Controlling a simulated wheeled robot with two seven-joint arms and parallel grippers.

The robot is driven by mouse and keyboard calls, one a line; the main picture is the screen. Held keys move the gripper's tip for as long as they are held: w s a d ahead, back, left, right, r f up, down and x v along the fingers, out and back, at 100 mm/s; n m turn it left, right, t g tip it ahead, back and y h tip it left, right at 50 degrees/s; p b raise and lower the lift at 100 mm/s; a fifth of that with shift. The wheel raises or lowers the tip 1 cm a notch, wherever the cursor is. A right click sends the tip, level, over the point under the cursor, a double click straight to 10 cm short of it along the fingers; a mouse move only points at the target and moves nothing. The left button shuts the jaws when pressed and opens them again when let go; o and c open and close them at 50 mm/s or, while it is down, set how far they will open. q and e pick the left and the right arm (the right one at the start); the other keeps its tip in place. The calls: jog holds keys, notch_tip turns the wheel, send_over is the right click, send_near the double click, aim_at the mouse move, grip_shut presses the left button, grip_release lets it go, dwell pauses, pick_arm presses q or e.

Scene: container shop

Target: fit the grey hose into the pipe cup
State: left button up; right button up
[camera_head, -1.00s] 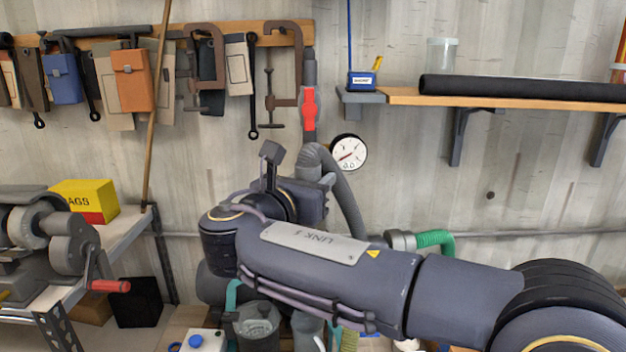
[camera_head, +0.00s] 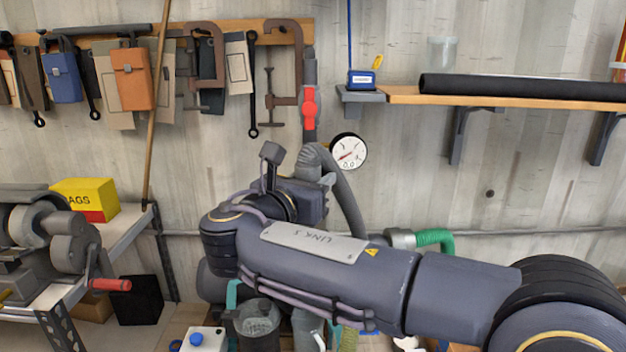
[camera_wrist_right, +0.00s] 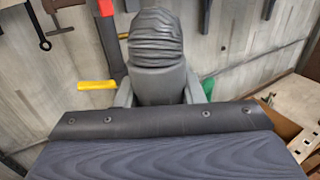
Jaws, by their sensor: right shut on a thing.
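The grey hose (camera_head: 347,196) arches beside my right gripper and hangs down behind my arm. Its ribbed end also shows large in the right wrist view (camera_wrist_right: 156,38). My right gripper (camera_wrist_right: 160,93) is shut on the hose's smooth collar, one finger on each side, in front of the wall. A grey pipe with a red part (camera_head: 309,105) runs down the wall just above the hose end. In the wrist view this pipe (camera_wrist_right: 112,62) stands left of the hose. I cannot make out the pipe cup clearly, nor whether the hose touches it. My left gripper is not in view.
A round gauge (camera_head: 349,152) is on the wall right of the hose. A clamp (camera_head: 284,75) hangs left of the pipe. A shelf (camera_head: 400,96) with a black roll is at upper right. A green hose (camera_head: 435,237) lies beyond my arm.

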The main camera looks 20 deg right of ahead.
jog(key=shift+f, duration=0.6)
jog(key=o, duration=1.2)
jog(key=shift+s+a+b, duration=0.3)
jog(key=shift+b, duration=0.1)
jog(key=b+v, duration=0.1)
jog(key=v, duration=0.6)
jog(key=shift+b, duration=0.35)
